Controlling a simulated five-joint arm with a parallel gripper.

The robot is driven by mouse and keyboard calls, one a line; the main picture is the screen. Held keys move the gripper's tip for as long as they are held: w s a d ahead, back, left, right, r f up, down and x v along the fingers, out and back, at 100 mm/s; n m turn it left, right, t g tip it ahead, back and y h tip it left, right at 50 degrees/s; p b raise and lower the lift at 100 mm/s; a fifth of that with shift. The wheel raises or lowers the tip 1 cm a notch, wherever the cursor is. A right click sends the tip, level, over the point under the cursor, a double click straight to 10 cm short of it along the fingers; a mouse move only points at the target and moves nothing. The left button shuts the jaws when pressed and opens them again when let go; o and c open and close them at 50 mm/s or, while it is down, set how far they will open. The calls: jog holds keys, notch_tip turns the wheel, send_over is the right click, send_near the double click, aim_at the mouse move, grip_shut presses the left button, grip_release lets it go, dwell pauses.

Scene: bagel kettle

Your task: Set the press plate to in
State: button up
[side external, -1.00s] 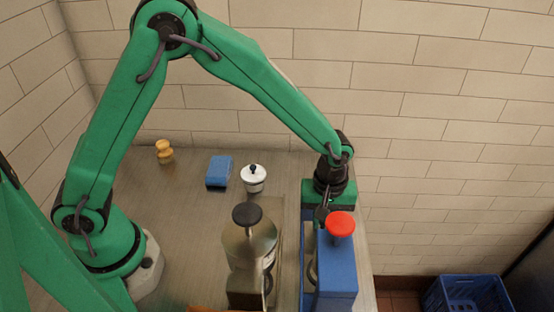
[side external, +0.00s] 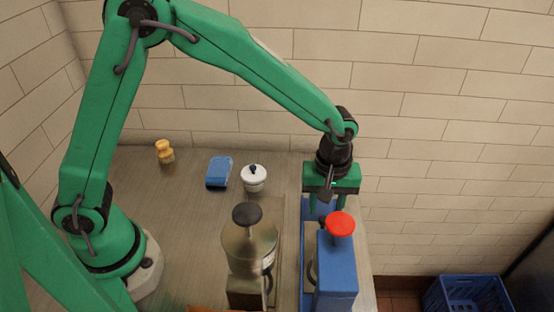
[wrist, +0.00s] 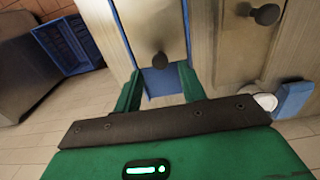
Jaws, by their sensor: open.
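A blue press unit (side external: 336,270) with a red round knob (side external: 340,224) on top stands at the right edge of the counter. My gripper (side external: 327,203) is above and behind the unit, fingers pointing down, open and empty.
A steel kettle (side external: 250,248) with a black knob stands just left of the press. A white lidded pot (side external: 254,181), a blue sponge (side external: 218,171) and a yellow-orange item (side external: 165,152) are at the back. The counter's left middle is clear. A blue crate (side external: 468,296) is on the floor.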

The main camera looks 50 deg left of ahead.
aim_at(324, 218)
jog(key=shift+r, duration=1.5)
jog(key=n, duration=0.6)
jog(key=shift+n, duration=0.3)
jog(key=n, duration=0.7)
jog(key=shift+f, duration=0.1)
jog(key=shift+f, duration=3.85)
grip_shut()
